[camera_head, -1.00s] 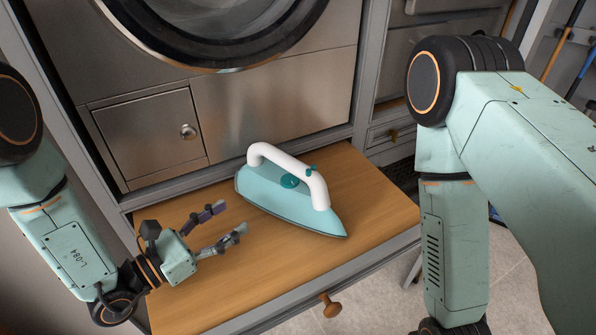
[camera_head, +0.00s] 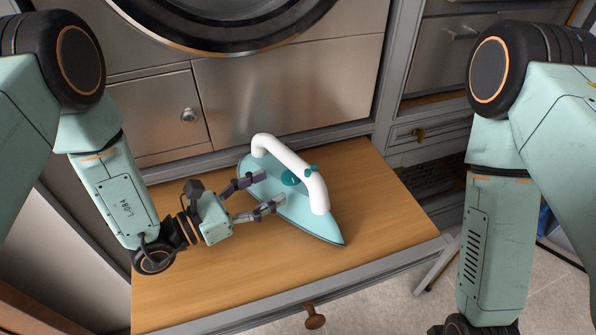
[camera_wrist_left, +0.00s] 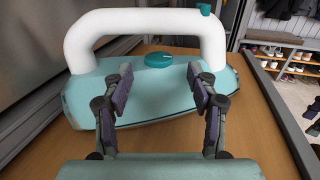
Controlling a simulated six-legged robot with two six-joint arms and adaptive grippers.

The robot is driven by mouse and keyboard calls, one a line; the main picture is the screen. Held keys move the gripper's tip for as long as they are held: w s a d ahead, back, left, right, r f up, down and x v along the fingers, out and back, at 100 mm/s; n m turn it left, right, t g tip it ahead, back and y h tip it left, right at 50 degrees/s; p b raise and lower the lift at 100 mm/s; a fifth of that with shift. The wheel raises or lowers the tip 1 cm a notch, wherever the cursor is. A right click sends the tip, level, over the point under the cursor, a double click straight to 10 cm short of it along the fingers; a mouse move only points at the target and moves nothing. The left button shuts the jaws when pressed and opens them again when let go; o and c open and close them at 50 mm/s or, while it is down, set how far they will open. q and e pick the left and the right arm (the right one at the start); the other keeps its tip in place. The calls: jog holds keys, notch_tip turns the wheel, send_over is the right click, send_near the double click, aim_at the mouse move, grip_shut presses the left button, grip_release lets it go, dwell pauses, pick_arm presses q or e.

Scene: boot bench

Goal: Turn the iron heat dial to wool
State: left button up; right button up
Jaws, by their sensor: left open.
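The iron (camera_head: 310,218) is pale teal with a white arched handle (camera_head: 312,188). It rests flat on the wooden board, its tip toward the lower right. The round teal heat dial (camera_head: 291,178) sits on the body under the handle. The dial also shows in the left wrist view (camera_wrist_left: 158,60), with a small pale mark on it; I cannot read any fabric names. My left gripper (camera_head: 266,193) is open and empty at the near side of the iron, fingers pointing at the dial. In the left wrist view the dial lies ahead, between the fingertips. My right gripper is out of view.
The wooden pull-out board (camera_head: 220,275) has a round knob (camera_head: 315,317) on its front edge and is clear around the iron. A steel appliance front (camera_head: 290,95) stands behind it. A shoe rack (camera_wrist_left: 285,60) shows at the right in the left wrist view.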

aim_at(290, 177)
pick_arm(q)
jog(key=shift+w+d, duration=0.25)
jog(key=shift+d, duration=0.15)
jog(key=x, duration=0.4)
jog(key=shift+w+d+f+b, duration=0.1)
jog(key=shift+w+d+b, duration=0.1)
jog(key=shift+w+b, duration=0.1)
jog(key=shift+w+d, duration=0.15)
jog(key=shift+d, duration=0.15)
jog(key=shift+w, duration=0.15)
